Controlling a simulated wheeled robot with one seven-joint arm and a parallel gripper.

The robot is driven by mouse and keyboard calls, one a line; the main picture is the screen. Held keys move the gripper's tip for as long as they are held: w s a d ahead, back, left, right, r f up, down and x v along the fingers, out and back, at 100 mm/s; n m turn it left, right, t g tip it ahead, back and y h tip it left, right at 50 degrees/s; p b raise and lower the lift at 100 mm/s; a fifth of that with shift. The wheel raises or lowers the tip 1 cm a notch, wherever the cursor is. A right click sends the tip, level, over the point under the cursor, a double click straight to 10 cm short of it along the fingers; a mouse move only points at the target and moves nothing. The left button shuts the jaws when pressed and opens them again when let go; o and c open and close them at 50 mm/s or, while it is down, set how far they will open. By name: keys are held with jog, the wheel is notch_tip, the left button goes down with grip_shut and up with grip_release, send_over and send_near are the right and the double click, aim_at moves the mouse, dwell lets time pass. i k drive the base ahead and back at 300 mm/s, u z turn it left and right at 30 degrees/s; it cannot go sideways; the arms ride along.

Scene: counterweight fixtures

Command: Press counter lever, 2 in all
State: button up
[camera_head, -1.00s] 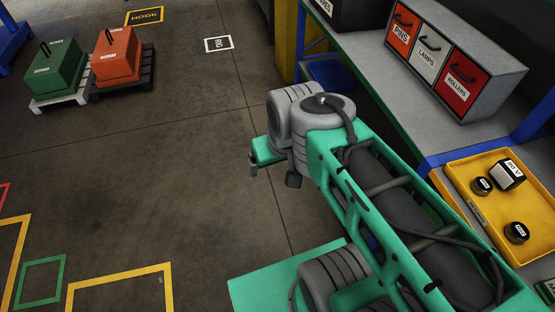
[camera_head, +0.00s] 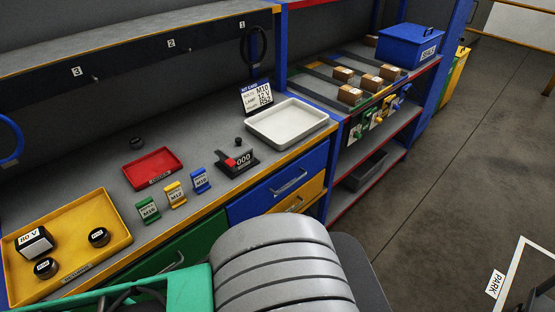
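My arm fills the bottom middle of the view, in front of the bench drawers. My gripper is outside the view, so its state is hidden. Nothing touches the counter or its lever.
A white tray (camera_head: 287,122), a kit card (camera_head: 257,95), a red tray (camera_head: 152,167) and green, yellow and blue labelled holders (camera_head: 175,194) surround the counter. A yellow tray (camera_head: 98,214) holds several dark parts. Open floor (camera_head: 465,130) lies at right.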

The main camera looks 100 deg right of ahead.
aim_at(231, 162)
jog(key=z, duration=3.15)
